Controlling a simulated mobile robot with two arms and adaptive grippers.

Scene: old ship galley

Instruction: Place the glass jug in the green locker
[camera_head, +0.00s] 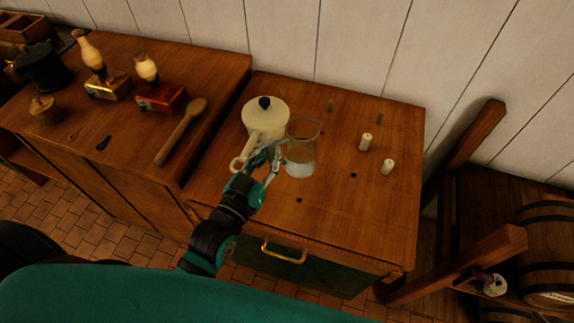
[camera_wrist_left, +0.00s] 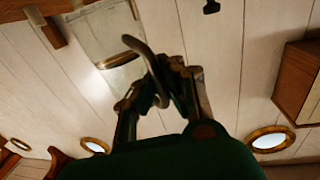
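The clear glass jug (camera_head: 301,151) is upright at the middle of the wooden top, with something pale low in it. My left gripper (camera_head: 268,161) is at its left side. In the left wrist view the fingers (camera_wrist_left: 160,88) close around a curved grey handle (camera_wrist_left: 140,48), with the see-through jug (camera_wrist_left: 105,32) beyond it. I cannot tell whether the jug's base touches the top. A dark green front (camera_head: 310,273) with a brass handle (camera_head: 284,254) shows below the top's front edge; it looks like the green locker, and its inside is hidden. My right gripper is out of view.
A cream pot (camera_head: 264,117) with a black knob stands close behind and left of the jug. Two candles (camera_head: 365,142) stand to the right. A wooden spoon (camera_head: 181,132) and lamps (camera_head: 148,70) are on the left cabinet. A wooden frame (camera_head: 470,262) and barrels (camera_head: 552,245) are at right.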

